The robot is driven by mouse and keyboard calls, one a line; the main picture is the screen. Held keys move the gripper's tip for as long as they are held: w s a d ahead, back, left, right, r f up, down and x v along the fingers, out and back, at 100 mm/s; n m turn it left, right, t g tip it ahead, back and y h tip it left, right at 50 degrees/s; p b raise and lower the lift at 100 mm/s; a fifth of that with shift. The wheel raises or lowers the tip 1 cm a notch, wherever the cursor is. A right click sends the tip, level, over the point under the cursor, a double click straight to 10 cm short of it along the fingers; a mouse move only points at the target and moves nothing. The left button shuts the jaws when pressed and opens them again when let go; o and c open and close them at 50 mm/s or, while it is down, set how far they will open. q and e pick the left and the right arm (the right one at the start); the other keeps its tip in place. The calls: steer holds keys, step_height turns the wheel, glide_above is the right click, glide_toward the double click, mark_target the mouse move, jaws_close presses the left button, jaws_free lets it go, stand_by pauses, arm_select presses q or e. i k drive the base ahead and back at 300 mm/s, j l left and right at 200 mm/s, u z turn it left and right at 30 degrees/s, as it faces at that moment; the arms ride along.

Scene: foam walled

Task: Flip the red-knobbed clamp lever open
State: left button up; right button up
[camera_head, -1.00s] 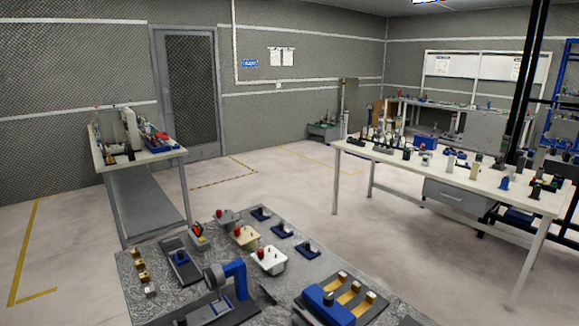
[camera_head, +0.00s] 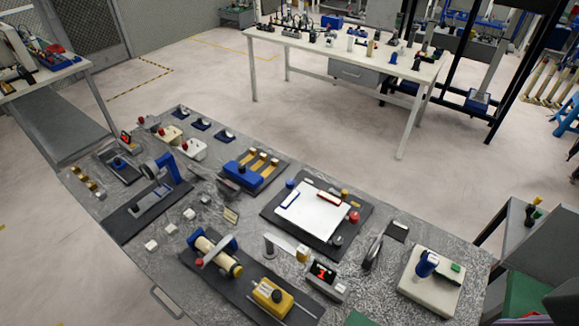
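A white plate (camera_head: 312,212) lies on a dark base (camera_head: 268,214) near the middle of the bench. Small coloured knobs stand around its edges. A red knob (camera_head: 354,216) sits at its right edge, with a dark round part (camera_head: 338,241) just in front. A red bar (camera_head: 331,197) lies at its back edge, beside a yellow knob (camera_head: 344,192). A blue knob (camera_head: 290,184) is at its back left. The clamp lever itself is too small to make out, and I cannot tell its position. Neither of my grippers shows in the head view.
The grey bench (camera_head: 130,246) is crowded. A roller fixture (camera_head: 217,253) and yellow block (camera_head: 272,296) stand at the front. A blue block fixture (camera_head: 243,173) is behind left, and a cream box (camera_head: 430,280) at the right. Open floor separates the bench from a white table (camera_head: 300,42).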

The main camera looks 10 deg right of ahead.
mark_target(200, 262)
steer(key=k, duration=0.15)
steer(key=u, duration=0.3)
steer(key=i+j+z, duration=0.15)
steer(key=j, duration=0.2)
steer(key=j+z, duration=0.45)
steer(key=j, duration=0.2)
steer(key=k+j+z, duration=0.1)
steer(key=j+z, duration=0.2)
steer(key=k+j+z, duration=0.1)
steer(key=j+z, duration=0.15)
steer(key=j, duration=0.25)
